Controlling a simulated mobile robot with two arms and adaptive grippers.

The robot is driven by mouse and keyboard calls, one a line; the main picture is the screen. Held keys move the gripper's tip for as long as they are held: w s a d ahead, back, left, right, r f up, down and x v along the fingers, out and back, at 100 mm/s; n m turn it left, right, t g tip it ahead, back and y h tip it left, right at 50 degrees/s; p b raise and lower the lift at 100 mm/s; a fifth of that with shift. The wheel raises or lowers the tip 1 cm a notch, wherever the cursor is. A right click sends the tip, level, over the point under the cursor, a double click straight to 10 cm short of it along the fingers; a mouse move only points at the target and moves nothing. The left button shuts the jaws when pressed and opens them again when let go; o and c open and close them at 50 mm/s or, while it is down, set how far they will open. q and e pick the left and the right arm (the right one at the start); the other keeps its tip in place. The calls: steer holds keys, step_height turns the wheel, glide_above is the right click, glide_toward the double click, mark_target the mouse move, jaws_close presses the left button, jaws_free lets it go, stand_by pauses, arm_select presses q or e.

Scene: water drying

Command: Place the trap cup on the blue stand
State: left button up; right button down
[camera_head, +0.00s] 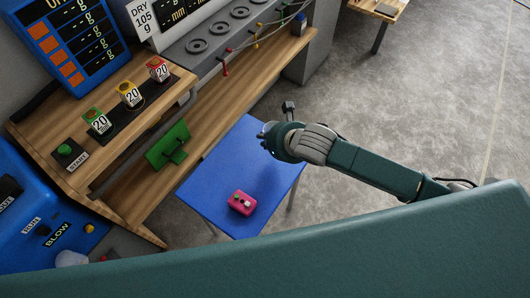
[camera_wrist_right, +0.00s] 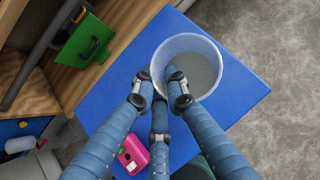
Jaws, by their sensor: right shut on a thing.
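The trap cup (camera_wrist_right: 205,55) is a clear, round, open-topped cup at the fingertips of my right gripper (camera_wrist_right: 163,80) in the right wrist view. One finger overlaps the cup's opening; the near wall sits between the fingers. In the head view my right gripper (camera_head: 267,138) is over the back right part of the blue stand (camera_head: 220,165), a flat square blue top on legs. The cup is hard to make out there. I cannot tell whether its base touches the stand. The stand also shows in the right wrist view (camera_wrist_right: 120,100). My left gripper is not in view.
A pink box (camera_head: 242,202) lies on the stand's front part. A green panel with a handle (camera_head: 168,146) is beside the stand, by the wooden bench (camera_head: 235,100). Green, yellow and red blocks marked 20 sit on a shelf at left. Grey floor is clear at right.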

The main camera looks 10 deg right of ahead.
step_height(320, 180, down, 8)
steer(key=shift+r, duration=0.2)
steer(key=shift+f, duration=0.1)
steer(key=c, duration=1.8)
jaws_free()
steer(key=shift+b, duration=0.3)
steer(key=shift+o, duration=0.2)
steer(key=shift+s+d+r, duration=0.1)
steer(key=shift+s+r, duration=0.05)
steer(key=shift+r, duration=0.2)
steer(key=p+v, duration=0.1)
steer(key=v, duration=1)
steer(key=shift+s+r, duration=0.1)
steer(key=shift+s, duration=0.05)
